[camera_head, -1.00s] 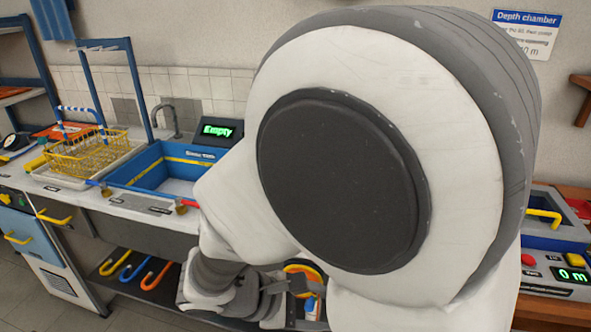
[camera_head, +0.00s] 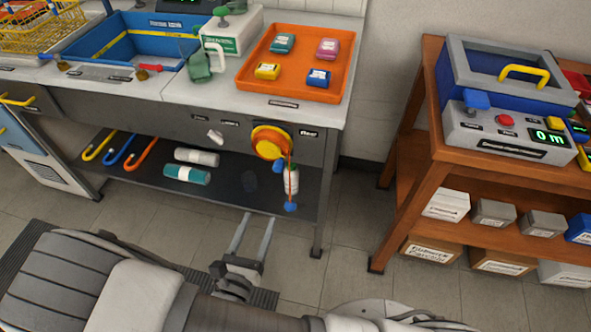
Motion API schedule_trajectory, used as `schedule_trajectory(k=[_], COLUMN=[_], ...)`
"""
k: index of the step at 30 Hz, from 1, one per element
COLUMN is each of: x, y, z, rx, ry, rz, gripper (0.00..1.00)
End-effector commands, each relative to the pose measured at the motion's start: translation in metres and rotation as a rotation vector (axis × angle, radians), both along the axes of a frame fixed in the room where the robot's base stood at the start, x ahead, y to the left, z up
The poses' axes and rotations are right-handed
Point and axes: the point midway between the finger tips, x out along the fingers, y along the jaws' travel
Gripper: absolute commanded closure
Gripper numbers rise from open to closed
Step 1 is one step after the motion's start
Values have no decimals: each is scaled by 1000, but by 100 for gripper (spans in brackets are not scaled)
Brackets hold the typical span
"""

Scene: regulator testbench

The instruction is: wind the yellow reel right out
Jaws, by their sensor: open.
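My gripper (camera_head: 254,231) is open and empty. It appears in the picture below and left of the reel, its two fingers pointing up toward the bench's lower shelf, apart from the reel and the cord.
An orange tray (camera_head: 342,90) with several coloured blocks sits on the bench top above the reel. A wooden rack (camera_head: 418,153) with a depth chamber (camera_head: 507,135) stands right. Floor between is clear.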

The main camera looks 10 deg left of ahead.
Motion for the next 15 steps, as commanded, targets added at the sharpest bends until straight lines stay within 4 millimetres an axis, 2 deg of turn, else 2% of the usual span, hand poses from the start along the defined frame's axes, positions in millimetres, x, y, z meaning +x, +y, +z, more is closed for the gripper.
schedule_trajectory(k=[5, 8, 15], x=[5, 20, 71], y=[3, 1, -3], z=[-5, -5, -5], rx=[-12, -12, -9], ry=[-4, -5, -5], rz=[23, 20, 18], gripper=[39, 39, 39])
